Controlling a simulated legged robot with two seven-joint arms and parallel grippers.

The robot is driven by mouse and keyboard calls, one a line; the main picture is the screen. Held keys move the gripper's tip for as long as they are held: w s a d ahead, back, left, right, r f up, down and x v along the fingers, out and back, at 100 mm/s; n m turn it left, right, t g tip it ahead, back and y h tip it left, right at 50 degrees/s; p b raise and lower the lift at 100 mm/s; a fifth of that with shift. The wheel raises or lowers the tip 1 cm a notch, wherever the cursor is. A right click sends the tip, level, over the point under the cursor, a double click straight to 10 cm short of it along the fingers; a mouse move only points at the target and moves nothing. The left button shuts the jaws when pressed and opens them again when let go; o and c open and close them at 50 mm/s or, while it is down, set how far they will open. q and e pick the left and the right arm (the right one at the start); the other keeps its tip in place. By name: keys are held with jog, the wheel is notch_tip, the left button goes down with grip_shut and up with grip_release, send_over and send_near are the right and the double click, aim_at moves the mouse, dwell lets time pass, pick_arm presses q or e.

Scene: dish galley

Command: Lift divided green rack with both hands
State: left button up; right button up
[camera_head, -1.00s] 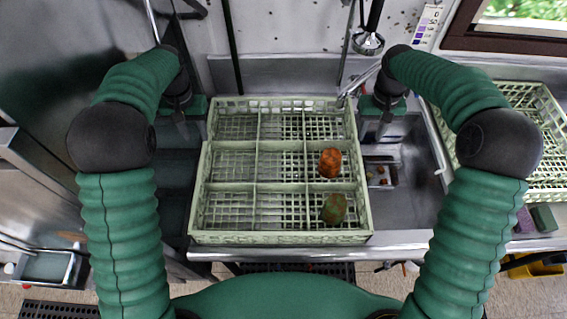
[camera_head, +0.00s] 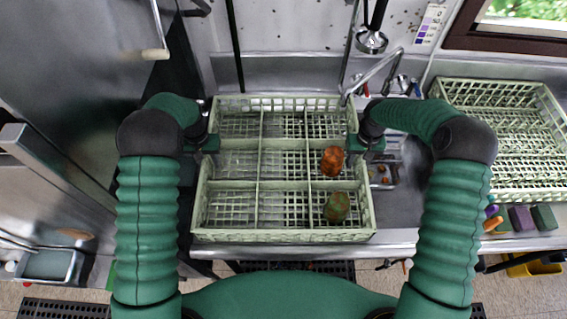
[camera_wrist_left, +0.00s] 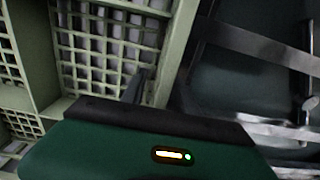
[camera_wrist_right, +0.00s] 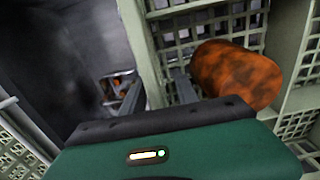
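The divided pale-green rack (camera_head: 283,235) sits on the steel counter over the sink, level. An orange mottled cup (camera_head: 332,160) and a green mottled cup (camera_head: 337,207) are in its right-hand compartments. My left gripper (camera_head: 209,146) is at the rack's left wall; the left wrist view shows one finger inside the rack (camera_wrist_left: 176,50), the outer finger hard to make out. My right gripper (camera_head: 362,146) is at the right wall; in the right wrist view its open fingers (camera_wrist_right: 157,95) straddle the wall, the inner one close to the orange cup (camera_wrist_right: 235,73).
A second green rack (camera_head: 500,190) stands on the counter at the right. Dark blocks (camera_head: 521,217) and small coloured items lie in front of it. A faucet (camera_head: 385,68) stands behind the rack's right rear corner. A small tray (camera_head: 383,176) is in the sink.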

pick_arm(q)
jog(key=shift+a+f, duration=0.1)
jog(key=shift+f, duration=0.1)
pick_arm(e)
jog(key=shift+a+f, duration=0.1)
jog(key=shift+f, duration=0.05)
pick_arm(q)
jog(key=shift+c, duration=0.2)
pick_arm(e)
jog(key=shift+c, duration=0.2)
pick_arm(q)
jog(key=shift+d, duration=0.25)
jog(key=c, duration=0.5)
pick_arm(e)
jog(key=shift+d, duration=0.25)
jog(key=c, duration=0.5)
pick_arm(q)
jog(key=shift+a, duration=0.1)
grip_shut()
pick_arm(e)
grip_shut()
jog(key=shift+s+a, duration=0.1)
pick_arm(q)
jog(key=shift+r, duration=0.15)
